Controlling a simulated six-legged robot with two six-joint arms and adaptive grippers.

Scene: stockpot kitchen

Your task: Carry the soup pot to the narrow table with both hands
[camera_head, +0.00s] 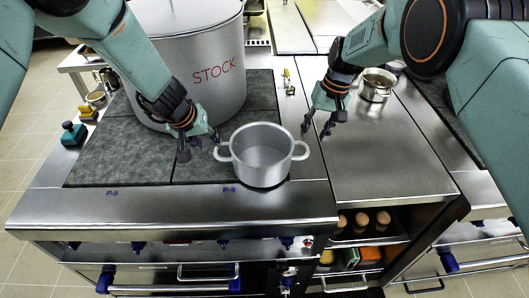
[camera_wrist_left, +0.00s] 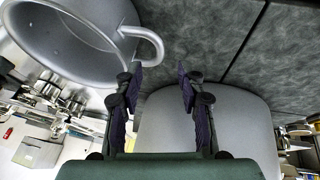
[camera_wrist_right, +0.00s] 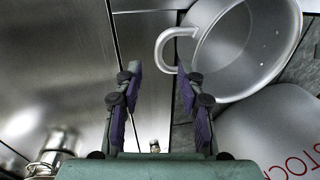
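The soup pot (camera_head: 262,158) is a small grey open pot with two loop handles. It stands upright and looks empty on the dark plate of the stove, near its front right corner. My left gripper (camera_head: 201,146) is open, just left of the left handle (camera_wrist_left: 148,44), which lies ahead of the left finger in the left wrist view. My right gripper (camera_head: 316,130) is open, right of and behind the right handle (camera_wrist_right: 172,48), which lies toward the right finger in the right wrist view. Neither gripper holds anything. I cannot tell which surface is the narrow table.
A large pot marked STOCK (camera_head: 205,60) stands behind the soup pot, close to my left gripper. A bare steel counter (camera_head: 385,155) lies to the right, with a small metal pot (camera_head: 377,84) at its back. Eggs (camera_head: 362,219) sit on a shelf below.

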